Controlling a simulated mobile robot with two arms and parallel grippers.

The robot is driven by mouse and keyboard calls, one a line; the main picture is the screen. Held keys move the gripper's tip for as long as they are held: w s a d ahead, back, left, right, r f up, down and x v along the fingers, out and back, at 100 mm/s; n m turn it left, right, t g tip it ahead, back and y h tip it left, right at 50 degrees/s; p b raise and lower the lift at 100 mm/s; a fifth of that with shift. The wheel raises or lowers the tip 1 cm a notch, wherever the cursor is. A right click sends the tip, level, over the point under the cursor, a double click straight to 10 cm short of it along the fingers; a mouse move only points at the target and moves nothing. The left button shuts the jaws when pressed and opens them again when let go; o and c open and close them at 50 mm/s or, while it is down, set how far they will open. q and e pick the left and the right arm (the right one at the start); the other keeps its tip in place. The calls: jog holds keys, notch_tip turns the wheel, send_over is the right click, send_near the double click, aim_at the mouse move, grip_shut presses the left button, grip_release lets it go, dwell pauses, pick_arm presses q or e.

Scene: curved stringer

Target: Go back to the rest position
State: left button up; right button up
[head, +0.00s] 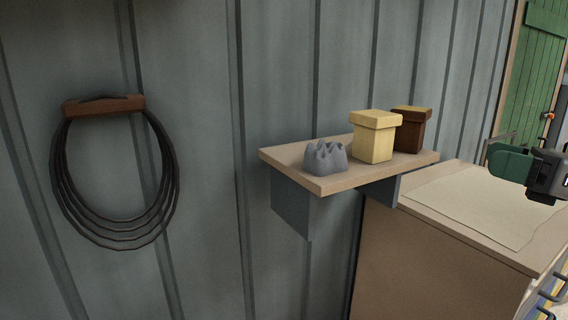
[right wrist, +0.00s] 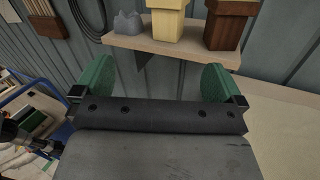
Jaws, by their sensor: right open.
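My right gripper (head: 512,163) shows at the right edge of the head view, above the cabinet top, with green finger pads. In the right wrist view my right gripper (right wrist: 157,82) has its two green fingers wide apart with nothing between them. The wall shelf with the boxes lies beyond the fingers there. My left gripper is not in either view.
A wall shelf (head: 330,187) holds a grey jagged lump (head: 325,158), a yellow lidded box (head: 373,140) and a brown lidded box (head: 410,130). A coiled hose (head: 62,180) hangs on the left wall. A cabinet (head: 440,255) bearing a pale sheet (head: 475,205) stands right.

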jog(key=w+a+f+m+t+h, duration=0.1)
jog(key=w+a+f+m+t, duration=0.15)
jog(key=a+f+m, duration=0.4)
jog(key=w+a+f+m+t+h, duration=0.1)
jog(key=w+a+f+m+t, duration=0.15)
jog(key=a+f+m, duration=0.45)
jog(key=s+f+m+t+h, duration=0.1)
jog(key=s+f+m+h, duration=0.3)
jog(key=f+m+h, duration=0.75)
jog(key=s+f+m+g+h, duration=0.1)
jog(key=s+f+m+g, duration=0.6)
jog(key=s+f+m, duration=0.5)
jog(key=s+f+m+g, duration=0.65)
jog(key=s+f, duration=0.45)
jog(key=s, duration=0.5)
notch_tip(320, 180, down, 27)
jog(key=s+g, duration=0.1)
jog(key=g, duration=0.1)
jog(key=s+d+f, duration=0.2)
jog(key=s+f, duration=1.2)
jog(key=s, duration=0.1)
jog(key=shift+d+f+n+g, duration=0.3)
jog(key=shift+n+g, duration=0.05)
jog(key=shift+g, duration=0.1)
